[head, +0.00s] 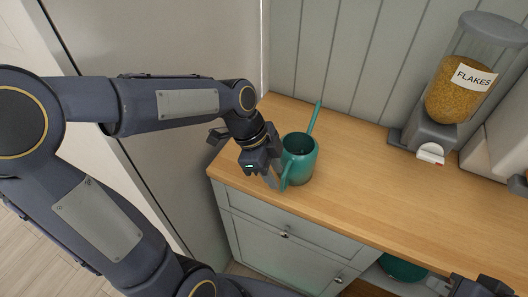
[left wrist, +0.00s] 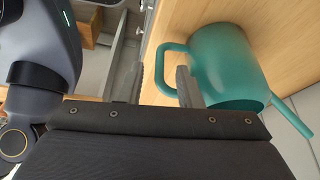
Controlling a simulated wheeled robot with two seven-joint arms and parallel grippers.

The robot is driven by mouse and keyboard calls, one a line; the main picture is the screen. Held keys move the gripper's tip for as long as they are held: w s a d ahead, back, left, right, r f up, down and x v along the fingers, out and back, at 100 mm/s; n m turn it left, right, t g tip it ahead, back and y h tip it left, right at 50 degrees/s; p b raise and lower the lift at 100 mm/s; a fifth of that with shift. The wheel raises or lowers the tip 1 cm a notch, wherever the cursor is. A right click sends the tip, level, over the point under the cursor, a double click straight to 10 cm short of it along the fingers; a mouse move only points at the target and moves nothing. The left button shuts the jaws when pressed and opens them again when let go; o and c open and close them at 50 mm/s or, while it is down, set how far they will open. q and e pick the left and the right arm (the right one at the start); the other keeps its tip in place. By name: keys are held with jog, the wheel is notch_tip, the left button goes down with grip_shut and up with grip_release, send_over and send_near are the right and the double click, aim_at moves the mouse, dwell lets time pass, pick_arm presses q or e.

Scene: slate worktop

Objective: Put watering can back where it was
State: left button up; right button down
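The teal watering can (head: 304,161) stands upright near the left end of the wooden worktop. Its spout points toward the back wall and its handle faces my left gripper. My left gripper (head: 272,180) is at the handle side of the can. In the left wrist view the fingers (left wrist: 160,86) are apart, and the handle of the can (left wrist: 230,62) shows in the gap between them, with space beside it. The far finger overlaps the handle opening; I cannot tell whether it touches. My right gripper (head: 482,286) shows only partly at the bottom right edge, and its fingers are unclear.
A flakes dispenser (head: 455,95) stands at the back right of the worktop (head: 365,170). The middle of the worktop is clear. Below are a drawer (head: 295,235) and an open shelf with a green bowl-like thing (head: 402,268). A tall grey panel (head: 180,50) stands at left.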

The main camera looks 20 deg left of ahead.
pick_arm(q)
jog(key=v, duration=0.7)
jog(key=s+a+f+n+t, duration=0.2)
jog(key=s+n, duration=1)
jog(key=n, duration=0.6)
jog(key=f+t, duration=0.1)
jog(key=t, duration=0.1)
jog(key=shift+a+f+t+y, duration=0.15)
jog(key=shift+a+t+y, duration=0.05)
jog(key=shift+t+y, duration=0.2)
